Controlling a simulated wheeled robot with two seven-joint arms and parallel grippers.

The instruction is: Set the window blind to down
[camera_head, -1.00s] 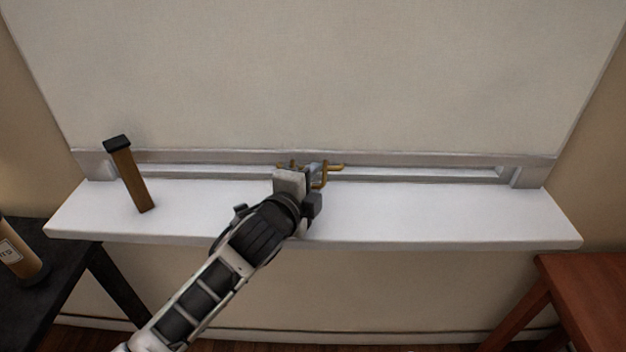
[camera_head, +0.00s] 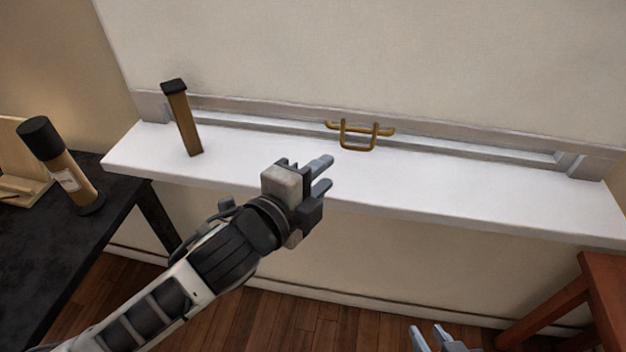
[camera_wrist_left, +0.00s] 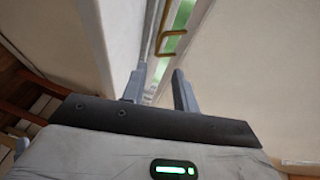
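The window blind (camera_head: 380,60) is a large pale panel lowered almost to the white sill, with a thin gap above the sill. Its brass handle (camera_head: 359,142) hangs at the middle of the lower edge; in the left wrist view the handle (camera_wrist_left: 170,42) shows ahead of the fingers with green behind the gap. My left gripper (camera_head: 323,172) is open and empty, over the sill's front part, apart from the handle. Its fingers also show in the left wrist view (camera_wrist_left: 157,92). My right gripper (camera_head: 432,338) shows only its fingertips at the bottom edge, apart and empty.
A brown upright block with a dark top (camera_head: 185,120) stands on the left of the white sill (camera_head: 250,160). A dark table (camera_head: 60,235) at left holds a labelled bottle (camera_head: 65,170). A red-brown wooden table (camera_head: 605,290) stands at the right.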

